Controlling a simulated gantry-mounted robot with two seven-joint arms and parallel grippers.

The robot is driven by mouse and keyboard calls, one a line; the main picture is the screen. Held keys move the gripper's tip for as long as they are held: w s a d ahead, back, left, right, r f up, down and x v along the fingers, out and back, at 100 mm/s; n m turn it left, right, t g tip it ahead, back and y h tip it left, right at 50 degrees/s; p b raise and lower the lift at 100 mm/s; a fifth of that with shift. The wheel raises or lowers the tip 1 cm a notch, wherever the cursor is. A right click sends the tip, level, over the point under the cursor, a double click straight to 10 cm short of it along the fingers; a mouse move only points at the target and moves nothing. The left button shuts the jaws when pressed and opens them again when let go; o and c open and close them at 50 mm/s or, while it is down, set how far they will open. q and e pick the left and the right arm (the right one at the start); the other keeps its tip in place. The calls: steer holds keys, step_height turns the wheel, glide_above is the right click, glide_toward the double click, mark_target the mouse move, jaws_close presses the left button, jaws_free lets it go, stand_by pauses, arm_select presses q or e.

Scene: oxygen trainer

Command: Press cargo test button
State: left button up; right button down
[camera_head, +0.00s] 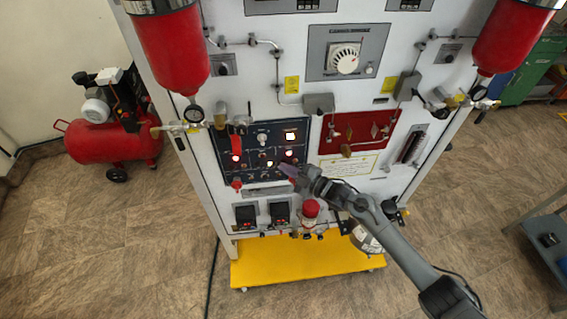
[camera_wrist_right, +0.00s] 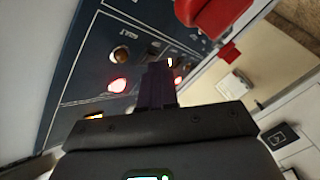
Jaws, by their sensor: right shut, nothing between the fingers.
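The dark blue control panel (camera_head: 232,168) is on the white trainer's front, with several lit lamps, knobs and switches. My right gripper (camera_head: 287,169) is shut and empty at the panel's lower right. In the right wrist view the shut fingers (camera_wrist_right: 158,75) point at the panel (camera_wrist_right: 85,75), near a red lit lamp (camera_wrist_right: 117,85) and a white lit spot. The labels are too small or blurred to read, so I cannot tell which control is the cargo test button. I cannot tell whether the fingertips touch the panel. My left gripper is not in view.
A red panel (camera_head: 335,141) with toggle levers is right of the blue one. Red cylinders (camera_head: 175,50) (camera_head: 503,38) hang on both sides. A red-topped bottle (camera_head: 311,208) is below the gripper. A red compressor (camera_head: 115,140) stands left on the floor.

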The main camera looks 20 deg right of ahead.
steer(key=shift+s+a+p, duration=0.15)
steer(key=shift+s+p, duration=0.5)
steer(key=shift+s, duration=0.1)
steer(key=s+p, duration=0.2)
steer(key=s+a+p, duration=0.1)
steer(key=s+p, duration=0.1)
steer(key=s, duration=0.1)
stand_by(0.4)
stand_by(0.6)
